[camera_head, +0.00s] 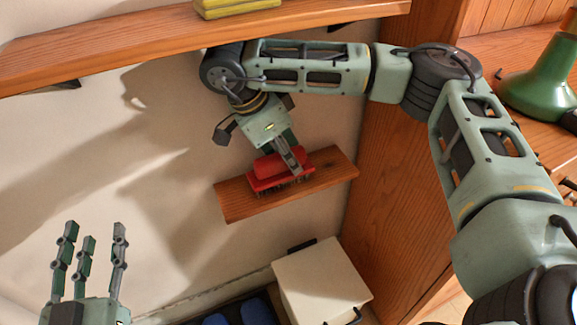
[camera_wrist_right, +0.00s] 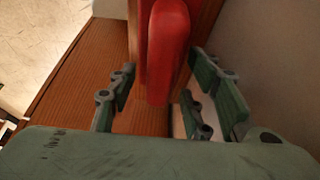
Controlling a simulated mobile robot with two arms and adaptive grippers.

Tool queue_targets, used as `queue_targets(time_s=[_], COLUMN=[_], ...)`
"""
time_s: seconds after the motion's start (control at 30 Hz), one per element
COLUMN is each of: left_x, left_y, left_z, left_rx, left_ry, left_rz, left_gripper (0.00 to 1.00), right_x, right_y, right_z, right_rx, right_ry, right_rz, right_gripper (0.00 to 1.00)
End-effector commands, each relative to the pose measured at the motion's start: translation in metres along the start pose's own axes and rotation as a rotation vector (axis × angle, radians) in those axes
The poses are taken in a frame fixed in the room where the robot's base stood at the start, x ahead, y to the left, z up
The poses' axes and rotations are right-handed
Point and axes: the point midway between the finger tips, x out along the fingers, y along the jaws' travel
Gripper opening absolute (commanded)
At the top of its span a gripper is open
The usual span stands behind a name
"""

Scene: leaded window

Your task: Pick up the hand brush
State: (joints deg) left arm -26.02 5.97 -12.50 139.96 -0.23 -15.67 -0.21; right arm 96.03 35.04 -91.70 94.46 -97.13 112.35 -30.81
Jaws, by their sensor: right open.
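The red hand brush (camera_head: 267,182) lies on a small wooden shelf (camera_head: 238,208) on the wall, its dark bristles facing down. In the right wrist view its red handle (camera_wrist_right: 166,55) rises between my right fingers. My right gripper (camera_head: 287,157) is at the brush from above; it also shows in the wrist view (camera_wrist_right: 160,95), open, with fingers on both sides of the handle and visible gaps. In the head view it partly covers the brush. My left gripper (camera_head: 93,236) is at lower left, open and empty, fingers pointing up, away from the brush.
A longer wooden shelf (camera_head: 130,48) with a yellow item (camera_head: 235,8) runs above my right gripper. A wooden upright (camera_head: 390,180) stands right of the small shelf. A white box (camera_head: 322,282) and blue items (camera_head: 255,311) sit below. A green object (camera_head: 540,85) is at upper right.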

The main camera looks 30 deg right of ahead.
Motion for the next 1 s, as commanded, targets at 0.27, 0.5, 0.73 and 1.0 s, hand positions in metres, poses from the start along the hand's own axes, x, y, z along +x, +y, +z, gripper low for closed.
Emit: queue_targets(time_s=[0.27, 0.5, 0.73, 1.0], left_x=[-0.0003, -0.0005, -0.0006, -0.0007], left_y=[-0.0006, -0.0007, -0.0008, -0.0009], left_z=[0.0004, 0.0039, 0.0048, 0.0047], left_rx=[-0.003, -0.003, -0.003, -0.003], left_ry=[0.002, -0.005, -0.007, -0.007], left_rz=[0.0, 0.001, 0.001, 0.001], left_gripper=[0.4, 0.4, 0.4, 0.4], right_x=[0.0023, 0.0023, 0.0023, 0.002], right_y=[0.0001, 0.0001, 0.0002, 0.0001], right_z=[0.0013, 0.0013, 0.0013, 0.0012], right_rx=[-0.001, -0.001, -0.001, -0.001], right_ry=[-0.001, 0.0, 0.0, 0.0], right_rz=[0.0, 0.0, 0.0, 0.0], right_gripper=[0.45, 0.37, 0.17, 0.04])
